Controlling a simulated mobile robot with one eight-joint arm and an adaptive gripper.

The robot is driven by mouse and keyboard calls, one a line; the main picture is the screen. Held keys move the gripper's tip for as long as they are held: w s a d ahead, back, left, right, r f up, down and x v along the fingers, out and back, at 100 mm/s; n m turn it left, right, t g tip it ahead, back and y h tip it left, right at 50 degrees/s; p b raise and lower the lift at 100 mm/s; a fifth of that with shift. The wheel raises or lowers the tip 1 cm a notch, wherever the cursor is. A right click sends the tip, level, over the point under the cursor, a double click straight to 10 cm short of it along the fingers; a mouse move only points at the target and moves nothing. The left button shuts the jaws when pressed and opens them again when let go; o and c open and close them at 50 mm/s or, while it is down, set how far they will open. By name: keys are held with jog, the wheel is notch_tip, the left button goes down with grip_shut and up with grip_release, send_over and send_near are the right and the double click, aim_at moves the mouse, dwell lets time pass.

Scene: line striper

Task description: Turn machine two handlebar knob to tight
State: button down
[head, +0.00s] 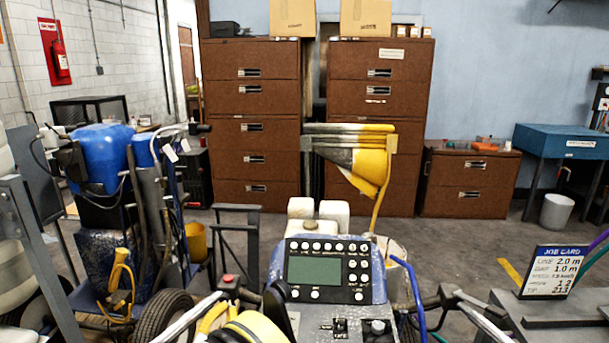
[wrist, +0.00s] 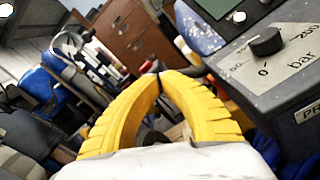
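A blue machine with a grey control panel (head: 328,270) stands in front of me in the head view. Black handlebar fittings show on its left (head: 230,287) and right (head: 446,298); I cannot tell which part is the handlebar knob or its setting. A black round pressure dial (wrist: 267,41), marked 0, 200 and bar, is at upper right in the wrist view. My gripper (wrist: 158,74) has yellow fingers whose tips meet, with nothing visible held. A dark bar passes just behind the tips; contact is unclear. In the head view the yellow fingers are partly cut off at the bottom edge.
Another blue machine (head: 102,157) with hoses and a wheel stands at left. A job card (head: 553,272) stands on a grey surface at right. Brown drawer cabinets (head: 252,130) line the back wall. A blue hose (head: 408,290) rises beside the panel. Open floor shows behind the machines.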

aim_at(226, 295)
jog(key=shift+s, duration=0.8)
jog(key=shift+w+a+r, duration=0.1)
jog(key=shift+w+a, duration=0.1)
jog(key=shift+w, duration=0.85)
jog(key=shift+w+a+r, duration=0.15)
jog(key=shift+w+a, duration=0.1)
jog(key=shift+w, duration=0.75)
jog(key=shift+w+a+r, duration=0.1)
jog(key=shift+w+a, duration=0.1)
jog(key=shift+w, duration=0.85)
